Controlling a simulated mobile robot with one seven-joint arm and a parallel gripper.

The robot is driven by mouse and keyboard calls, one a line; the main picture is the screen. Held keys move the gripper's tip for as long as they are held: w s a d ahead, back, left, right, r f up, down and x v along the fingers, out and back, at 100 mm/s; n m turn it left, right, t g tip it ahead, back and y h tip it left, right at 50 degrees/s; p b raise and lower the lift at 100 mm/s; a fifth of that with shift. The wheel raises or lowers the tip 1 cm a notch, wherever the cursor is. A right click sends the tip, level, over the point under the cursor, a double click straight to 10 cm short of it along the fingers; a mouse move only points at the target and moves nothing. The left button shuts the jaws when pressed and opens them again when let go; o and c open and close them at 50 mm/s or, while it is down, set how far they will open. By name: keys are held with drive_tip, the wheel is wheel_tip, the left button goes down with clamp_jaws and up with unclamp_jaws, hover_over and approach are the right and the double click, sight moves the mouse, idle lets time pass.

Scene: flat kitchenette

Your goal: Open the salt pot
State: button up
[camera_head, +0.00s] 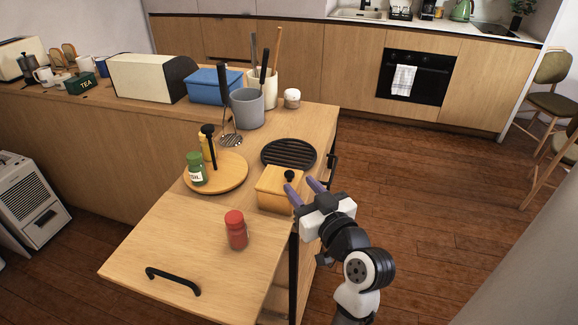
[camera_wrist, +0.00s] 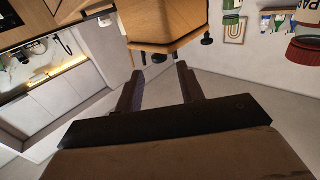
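A small wooden box (camera_head: 275,198) with a black knob (camera_head: 289,175) stands on the counter near its right edge. It is probably the salt pot, but I read no label on it. Its lid looks closed. My gripper (camera_head: 304,189) is just right of the box, its purple fingers spread and empty, apart from the knob as far as I can tell. In the wrist view, which looks upside down, my gripper (camera_wrist: 160,84) shows two parted fingers with nothing between them. A wooden body (camera_wrist: 163,22) with dark knobs, likely the box, fills the top middle.
A red-lidded jar (camera_head: 236,230) stands in front of the box. A round wooden board (camera_head: 232,182) holds a green jar (camera_head: 196,168). A black trivet (camera_head: 288,154) lies behind the box. A grey utensil pot (camera_head: 247,109) and white jar (camera_head: 291,98) stand farther back. Right of the counter is open floor.

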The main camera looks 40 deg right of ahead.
sight(292, 176)
drive_tip(key=w, duration=0.2)
drive_tip(key=w+p, duration=0.1)
drive_tip(key=w, duration=0.3)
drive_tip(key=shift+w+d+p, duration=0.1)
drive_tip(key=shift+d+p, duration=0.2)
drive_tip(key=shift+d, duration=0.05)
drive_tip(key=shift+c, duration=0.2)
clamp_jaws()
